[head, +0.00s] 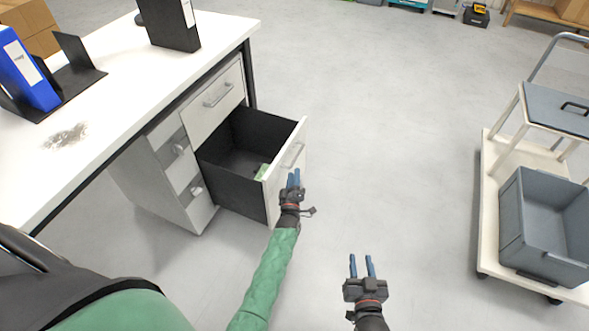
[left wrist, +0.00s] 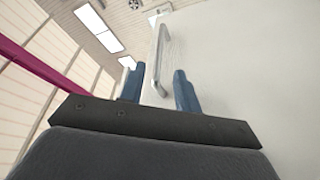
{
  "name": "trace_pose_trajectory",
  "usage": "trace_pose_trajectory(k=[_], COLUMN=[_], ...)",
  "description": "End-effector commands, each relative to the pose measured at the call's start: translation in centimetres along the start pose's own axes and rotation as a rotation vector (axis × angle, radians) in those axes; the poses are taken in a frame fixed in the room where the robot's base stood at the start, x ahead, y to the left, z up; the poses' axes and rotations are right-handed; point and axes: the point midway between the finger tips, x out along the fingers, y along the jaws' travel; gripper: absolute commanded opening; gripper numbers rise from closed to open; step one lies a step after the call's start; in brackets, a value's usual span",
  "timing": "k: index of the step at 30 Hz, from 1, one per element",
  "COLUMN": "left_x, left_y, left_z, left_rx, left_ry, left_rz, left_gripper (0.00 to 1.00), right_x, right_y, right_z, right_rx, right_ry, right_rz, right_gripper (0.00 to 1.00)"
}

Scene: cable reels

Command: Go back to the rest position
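My left gripper (head: 293,180) is in front of the open drawer's white front (head: 286,168). In the left wrist view its two blue fingers (left wrist: 160,90) stand apart, with the drawer's metal handle (left wrist: 157,60) showing between and beyond them. I cannot tell whether the fingers touch the handle, but they are not closed on it. My right gripper (head: 361,267) is over the bare floor at the lower middle, its blue fingers apart and empty. The dark drawer (head: 240,150) is pulled out and holds a small green item (head: 262,171) near its front.
A white desk (head: 100,110) stands at the left with a blue binder (head: 25,68) and a black binder (head: 172,22). A white trolley (head: 492,215) with a grey crate (head: 512,225) is at the right. The grey floor (head: 380,120) between them is clear.

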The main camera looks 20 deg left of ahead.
Motion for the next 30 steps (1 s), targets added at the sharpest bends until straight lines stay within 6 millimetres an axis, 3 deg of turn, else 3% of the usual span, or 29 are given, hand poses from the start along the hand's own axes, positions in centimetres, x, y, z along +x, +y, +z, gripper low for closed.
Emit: trace_pose_trajectory(k=[5, 21, 30], left_x=[-0.9, -0.9, -0.9], left_y=[0.0, 0.0, -0.6], left_z=[0.0, 0.0, 1.3], left_rx=[0.000, 0.005, 0.187], left_ry=[0.000, 0.000, -0.079], left_rz=[0.000, 0.000, -0.036], left_gripper=[0.32, 0.32, 0.32], right_x=[-0.3, -0.3, -0.3], right_y=[0.1, -0.1, -0.1], right_z=[0.6, 0.6, 0.5], right_rx=[0.003, 0.004, 0.004], right_ry=[-0.019, -0.019, -0.017], right_rz=[0.002, -0.002, -0.001], right_gripper=[0.33, 0.33, 0.33])
